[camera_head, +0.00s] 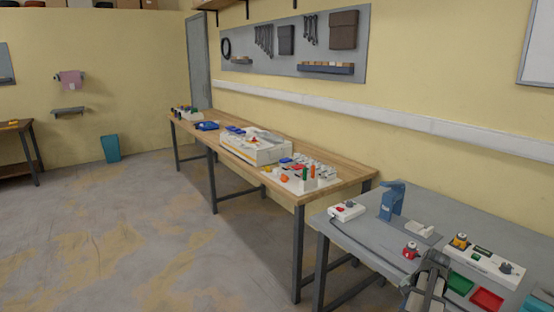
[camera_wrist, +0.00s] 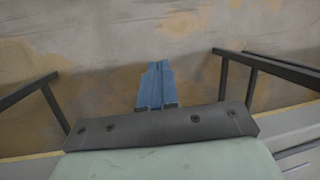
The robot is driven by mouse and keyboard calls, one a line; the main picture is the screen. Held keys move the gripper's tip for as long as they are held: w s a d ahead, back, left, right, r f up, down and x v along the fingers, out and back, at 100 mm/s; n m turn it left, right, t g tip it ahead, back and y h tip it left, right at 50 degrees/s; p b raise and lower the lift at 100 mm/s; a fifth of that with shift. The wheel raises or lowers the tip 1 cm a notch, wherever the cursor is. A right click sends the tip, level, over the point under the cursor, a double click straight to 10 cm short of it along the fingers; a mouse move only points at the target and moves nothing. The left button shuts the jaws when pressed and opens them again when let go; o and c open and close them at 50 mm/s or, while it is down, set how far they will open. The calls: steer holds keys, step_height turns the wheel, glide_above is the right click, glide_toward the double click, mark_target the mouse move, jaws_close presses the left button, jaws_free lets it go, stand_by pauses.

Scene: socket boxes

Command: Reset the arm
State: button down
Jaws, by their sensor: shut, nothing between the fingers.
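My gripper (camera_wrist: 157,72) shows in the wrist view as two blue fingers lying side by side, with no gap between them. It is shut and holds nothing. Behind the fingers is bare floor (camera_wrist: 120,50), with dark table legs to the left and right. A dark grey arm part (camera_head: 428,282), which looks like mine, shows at the bottom right of the head view, in front of the grey table (camera_head: 345,235). I cannot make out the fingers in the head view.
The grey table carries a blue upright device (camera_head: 391,200), a white box with a red button (camera_head: 346,211), a control box (camera_head: 483,266), a green tray (camera_head: 459,284) and a red tray (camera_head: 487,299). A wooden bench (camera_head: 340,172) with several boxes stands behind.

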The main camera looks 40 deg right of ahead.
steer(key=w+a+f+n+g+y, duration=0.1)
steer(key=w+a+f+n+g, duration=0.15)
steer(key=w+a+f, duration=0.5)
steer(key=w+a+f+n+g, duration=0.1)
steer(key=w+a+f+n, duration=0.3)
steer(key=a+f, duration=0.7)
steer(key=a+f+n+g, duration=0.1)
steer(key=a+f, duration=0.3)
steer(key=a, duration=0.5)
steer(key=a+f+n+g, duration=0.1)
steer(key=a+f+n, duration=0.15)
steer(key=a, duration=0.75)
steer(key=s+a+f+n+g+h, duration=0.1)
steer(key=s+a+f+n+h, duration=0.1)
steer(key=s+a+f, duration=0.3)
steer(key=s+a+f+n+g+h, duration=0.1)
steer(key=s+a+f+n, duration=0.4)
steer(key=s+a, duration=0.5)
steer(key=shift+s+a+f+g+h, duration=0.35)
steer(key=shift+a+g, duration=0.3)
steer(key=shift+a, duration=0.6)
steer(key=c, duration=1.8)
jaws_free()
steer(key=shift+r, duration=0.15)
